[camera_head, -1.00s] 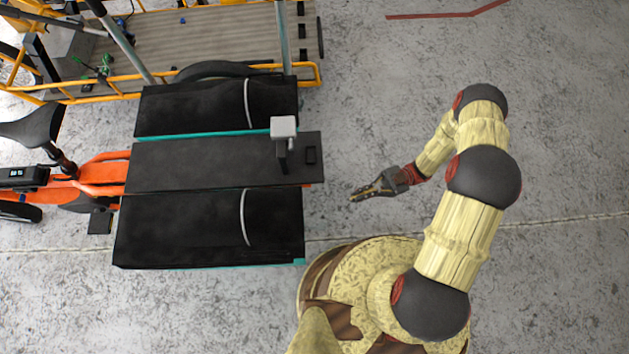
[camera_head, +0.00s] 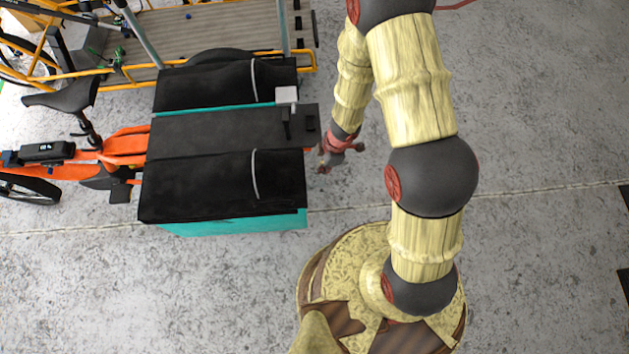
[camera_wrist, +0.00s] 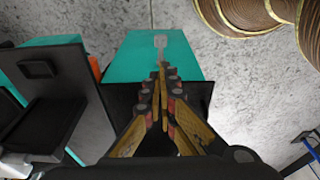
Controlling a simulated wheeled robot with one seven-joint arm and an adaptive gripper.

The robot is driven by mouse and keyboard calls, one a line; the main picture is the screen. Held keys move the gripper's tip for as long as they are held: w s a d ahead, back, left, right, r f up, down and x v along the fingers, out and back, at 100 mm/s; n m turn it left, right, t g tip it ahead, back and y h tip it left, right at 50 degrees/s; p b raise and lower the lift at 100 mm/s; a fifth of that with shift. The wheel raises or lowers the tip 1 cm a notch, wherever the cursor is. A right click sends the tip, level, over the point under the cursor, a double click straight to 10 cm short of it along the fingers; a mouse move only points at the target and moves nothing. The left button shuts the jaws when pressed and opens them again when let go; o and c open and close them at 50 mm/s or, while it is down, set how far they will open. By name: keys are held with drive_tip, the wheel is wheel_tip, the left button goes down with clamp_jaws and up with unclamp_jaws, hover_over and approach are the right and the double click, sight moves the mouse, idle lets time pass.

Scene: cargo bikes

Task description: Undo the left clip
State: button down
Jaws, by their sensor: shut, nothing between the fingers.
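In the wrist view a pale grey clip or strap end (camera_wrist: 175,46) lies on the teal side of a box (camera_wrist: 137,62) with a black cover. In the head view this looks like the near box (camera_head: 280,221), with a pale strap (camera_head: 254,174) across its cover; the clip itself is hidden there. My gripper (camera_wrist: 162,68) is shut and empty, its fingertips just short of the clip in the picture. I cannot tell whether they touch it. In the head view my gripper (camera_head: 325,165) is just right of the bike's boxes.
A black centre panel (camera_head: 210,135) lies between the two boxes, with a grey block (camera_head: 286,95) standing on its right end. The far box (camera_head: 225,83) has a similar strap. A yellow cargo bike (camera_head: 205,35) stands behind.

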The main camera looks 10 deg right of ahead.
drive_tip(key=f+b, duration=0.2)
drive_tip(key=f, duration=0.1)
drive_tip(key=a+f+b, duration=0.1)
drive_tip(key=f+b, duration=0.4)
drive_tip(key=f, duration=0.2)
drive_tip(key=shift+w+a+b, duration=0.1)
drive_tip(key=shift+a+b, duration=0.1)
drive_tip(key=shift+b, duration=0.1)
